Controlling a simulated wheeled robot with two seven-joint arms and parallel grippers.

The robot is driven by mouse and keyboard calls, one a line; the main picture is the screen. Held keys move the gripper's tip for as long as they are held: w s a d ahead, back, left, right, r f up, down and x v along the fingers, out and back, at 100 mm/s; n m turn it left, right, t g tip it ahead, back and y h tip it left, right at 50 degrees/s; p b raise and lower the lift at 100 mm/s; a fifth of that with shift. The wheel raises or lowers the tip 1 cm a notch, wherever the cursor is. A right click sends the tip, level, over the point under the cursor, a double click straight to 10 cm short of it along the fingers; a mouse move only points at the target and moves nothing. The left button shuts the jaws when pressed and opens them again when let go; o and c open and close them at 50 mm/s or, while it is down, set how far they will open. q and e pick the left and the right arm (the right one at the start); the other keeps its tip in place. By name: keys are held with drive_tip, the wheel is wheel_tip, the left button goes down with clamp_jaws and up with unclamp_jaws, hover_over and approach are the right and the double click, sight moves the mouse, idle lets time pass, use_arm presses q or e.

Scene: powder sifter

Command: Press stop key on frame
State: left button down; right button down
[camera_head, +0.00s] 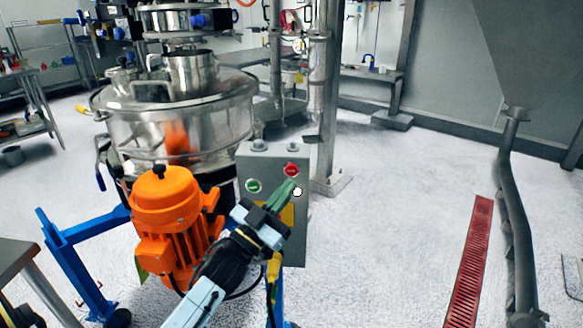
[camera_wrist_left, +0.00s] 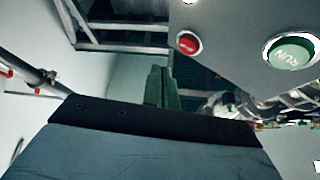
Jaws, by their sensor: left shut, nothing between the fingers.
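The red stop key (camera_head: 291,170) is at the upper right of the grey control box (camera_head: 263,160) on the frame. The green key (camera_head: 253,185) is to its lower left. My left gripper (camera_head: 291,186) is shut and empty, its green fingertips just below the red key in the picture. In the left wrist view the shut fingers (camera_wrist_left: 160,86) point up, and the red key (camera_wrist_left: 188,43) shows above and slightly right of the tips. The green key (camera_wrist_left: 290,52), lettered RUN upside down, is farther right. No contact shows; the exact gap cannot be told.
The orange motor (camera_head: 168,215) stands left of the box, below the steel sifter (camera_head: 180,125). A blue frame (camera_head: 85,228) is at lower left. A steel post (camera_head: 322,110) rises behind the box. The floor to the right is clear up to a red grating (camera_head: 470,265).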

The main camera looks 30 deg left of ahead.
use_arm(q)
drive_tip(key=shift+s+d+p, duration=0.15)
drive_tip(key=shift+s+d, duration=0.1)
drive_tip(key=shift+s, duration=0.3)
drive_tip(key=shift+s+d+p, duration=0.15)
drive_tip(key=shift+s+d, duration=0.1)
drive_tip(key=shift+s, duration=0.25)
